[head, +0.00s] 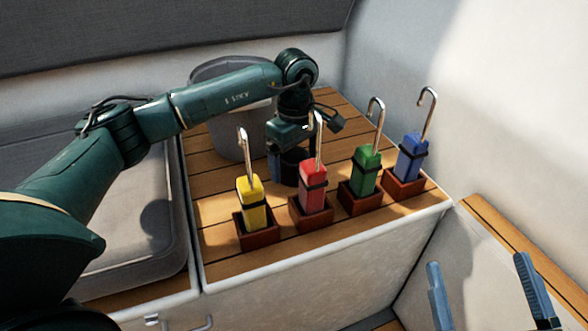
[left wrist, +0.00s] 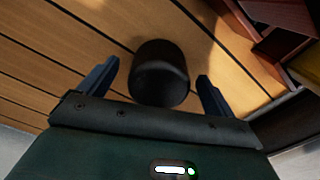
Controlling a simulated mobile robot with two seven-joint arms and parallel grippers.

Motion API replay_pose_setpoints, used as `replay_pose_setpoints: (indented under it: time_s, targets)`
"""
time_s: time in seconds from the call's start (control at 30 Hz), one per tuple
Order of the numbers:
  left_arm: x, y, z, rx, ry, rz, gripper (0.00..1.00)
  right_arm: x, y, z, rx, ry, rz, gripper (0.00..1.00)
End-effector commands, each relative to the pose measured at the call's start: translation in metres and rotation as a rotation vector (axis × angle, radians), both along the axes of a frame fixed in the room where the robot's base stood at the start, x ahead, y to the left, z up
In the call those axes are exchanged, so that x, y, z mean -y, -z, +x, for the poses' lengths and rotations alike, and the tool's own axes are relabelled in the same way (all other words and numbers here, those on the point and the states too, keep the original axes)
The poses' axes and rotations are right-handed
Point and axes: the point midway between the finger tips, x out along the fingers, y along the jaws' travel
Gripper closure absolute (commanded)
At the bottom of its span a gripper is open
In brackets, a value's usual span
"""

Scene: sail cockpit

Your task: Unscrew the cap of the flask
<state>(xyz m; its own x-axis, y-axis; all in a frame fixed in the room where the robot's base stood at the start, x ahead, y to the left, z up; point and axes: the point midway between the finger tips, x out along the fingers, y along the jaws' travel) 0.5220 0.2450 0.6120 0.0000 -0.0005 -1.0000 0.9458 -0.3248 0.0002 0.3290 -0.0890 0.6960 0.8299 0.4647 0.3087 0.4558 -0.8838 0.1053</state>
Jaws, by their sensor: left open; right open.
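A dark, round-topped upright cylinder (left wrist: 160,72), which looks like the flask, stands on the wooden slats in the left wrist view. Its cap cannot be told apart from its body. In the head view my left gripper (head: 288,166) points down at the slatted top, partly hidden behind the red block, and the flask is not clearly visible there. My right gripper (head: 486,285) is open and empty at the lower right, apart from the counter.
Yellow (head: 251,203), red (head: 313,188), green (head: 364,173) and blue (head: 411,158) hooked blocks stand in brown holders along the front of the wooden top (head: 213,210), close to my left gripper. A grey bin (head: 236,125) stands behind. White walls bound the right.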

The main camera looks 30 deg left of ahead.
Motion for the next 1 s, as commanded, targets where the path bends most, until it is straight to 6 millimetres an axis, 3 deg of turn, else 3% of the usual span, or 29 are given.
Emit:
replay_pose_setpoints:
  time_s: [0.1,0.3,0.9,1.0]
  targets:
    - [-0.0001,0.0141,-0.0004,-0.001,0.000,0.001,0.09,0.0010,-0.0047,0.0025,0.053,0.001,-0.005,0.11]
    - [0.0000,0.0129,-0.0002,0.000,0.000,0.001,0.09,0.0012,-0.0065,0.0026,0.055,0.001,-0.006,0.11]
    - [0.0002,0.0124,-0.0001,0.001,0.000,0.001,0.58,0.0014,-0.0060,0.0027,0.053,0.002,-0.007,0.11]
    - [0.0002,0.0124,-0.0001,0.001,0.000,0.001,0.61,0.0015,-0.0060,0.0026,0.053,0.002,-0.007,0.11]
